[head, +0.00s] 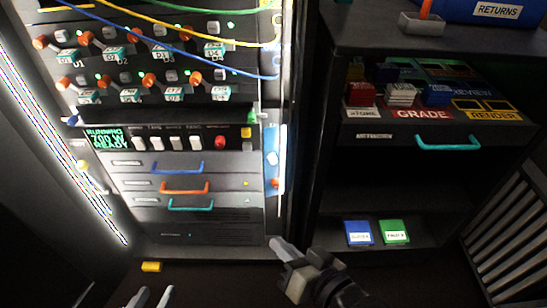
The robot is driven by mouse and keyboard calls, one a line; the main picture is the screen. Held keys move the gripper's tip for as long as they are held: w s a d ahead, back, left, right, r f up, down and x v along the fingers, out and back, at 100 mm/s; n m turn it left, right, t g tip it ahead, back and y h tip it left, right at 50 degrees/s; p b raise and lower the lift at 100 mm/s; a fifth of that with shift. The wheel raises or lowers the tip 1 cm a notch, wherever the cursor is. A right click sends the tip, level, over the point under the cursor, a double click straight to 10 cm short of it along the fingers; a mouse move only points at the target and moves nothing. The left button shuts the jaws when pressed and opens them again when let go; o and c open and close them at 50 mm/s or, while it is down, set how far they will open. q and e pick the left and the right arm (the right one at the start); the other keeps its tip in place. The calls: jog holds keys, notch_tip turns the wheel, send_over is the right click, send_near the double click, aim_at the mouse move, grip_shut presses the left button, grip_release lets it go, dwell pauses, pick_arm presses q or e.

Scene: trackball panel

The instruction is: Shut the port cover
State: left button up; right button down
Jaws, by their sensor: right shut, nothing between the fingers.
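I cannot clearly pick out the port cover in the head view, so I cannot tell whether it is open or shut.
Yellow, green and blue cables (225,62) hang across the rack's upper part. Drawers with blue, orange and teal handles (190,205) sit low on it. A dark shelf unit (345,185) at right holds coloured cards and a blue RETURNS bin (470,10). A white slatted panel (510,230) stands far right.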

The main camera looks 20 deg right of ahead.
jog(key=w+d+m+t+h, duration=0.1)
jog(key=w+m+t, duration=0.25)
jog(key=m, duration=0.45)
jog(key=m+h, duration=0.5)
jog(key=m, duration=0.3)
send_near(274, 162)
jog(key=shift+t, duration=0.35)
jog(key=w, duration=0.5)
jog(key=shift+w+d+f+b, duration=0.15)
jog(key=shift+w+f+b, duration=0.2)
jog(key=shift+w+b, duration=0.05)
jog(key=shift+w, duration=0.55)
pick_arm(q)
jog(key=shift+s+d+f, duration=0.1)
jog(key=shift+s, duration=0.45)
jog(key=shift+s+f, duration=0.1)
